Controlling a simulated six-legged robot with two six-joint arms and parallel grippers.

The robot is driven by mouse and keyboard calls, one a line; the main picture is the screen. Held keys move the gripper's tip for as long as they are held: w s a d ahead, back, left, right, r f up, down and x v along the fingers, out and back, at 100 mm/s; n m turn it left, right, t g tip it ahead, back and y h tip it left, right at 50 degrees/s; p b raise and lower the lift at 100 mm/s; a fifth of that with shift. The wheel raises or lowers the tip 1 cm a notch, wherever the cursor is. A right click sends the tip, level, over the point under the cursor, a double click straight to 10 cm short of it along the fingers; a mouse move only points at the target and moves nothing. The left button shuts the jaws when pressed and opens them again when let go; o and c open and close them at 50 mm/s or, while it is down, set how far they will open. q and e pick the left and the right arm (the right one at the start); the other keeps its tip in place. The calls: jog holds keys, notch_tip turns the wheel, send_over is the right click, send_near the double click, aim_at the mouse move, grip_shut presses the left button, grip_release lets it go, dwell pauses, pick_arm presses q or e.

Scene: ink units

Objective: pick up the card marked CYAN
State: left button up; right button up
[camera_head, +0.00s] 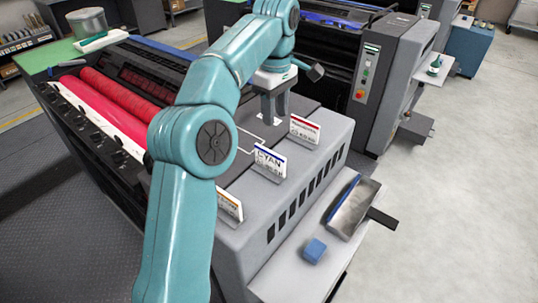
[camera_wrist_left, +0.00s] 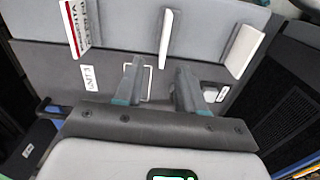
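The white card marked CYAN (camera_head: 270,163), with a blue top band, stands upright on the grey top of the press unit. In the left wrist view the middle card (camera_wrist_left: 166,38), seen nearly edge-on, appears to be the same one. My left gripper (camera_head: 274,106) points down above the unit, behind the CYAN card and apart from it. In the left wrist view its two fingers (camera_wrist_left: 158,88) are spread with nothing between them. My right gripper is in neither view.
A red-banded card (camera_head: 305,130) stands farther back, and an orange-banded card (camera_head: 229,205) is nearer, partly hidden by my left arm. A metal tray (camera_head: 353,208) and a blue block (camera_head: 314,250) lie on the side shelf. Red rollers (camera_head: 120,95) are at left.

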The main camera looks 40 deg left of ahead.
pick_arm(q)
jog(key=s, duration=0.2)
jog(key=b, duration=0.3)
send_over(270, 151)
notch_tip(270, 151, down, 6)
notch_tip(270, 151, down, 8)
jog(key=shift+r, duration=0.25)
jog(key=shift+s+f+n, duration=0.2)
jog(key=shift+f+n, duration=0.1)
jog(key=shift+f, duration=0.05)
jog(key=shift+a+f, duration=0.1)
jog(key=shift+f, duration=0.15)
jog(key=shift+w+f, duration=0.15)
jog(key=shift+w, duration=0.2)
jog(key=shift+s, duration=0.3)
grip_shut()
jog(key=shift+w, duration=0.1)
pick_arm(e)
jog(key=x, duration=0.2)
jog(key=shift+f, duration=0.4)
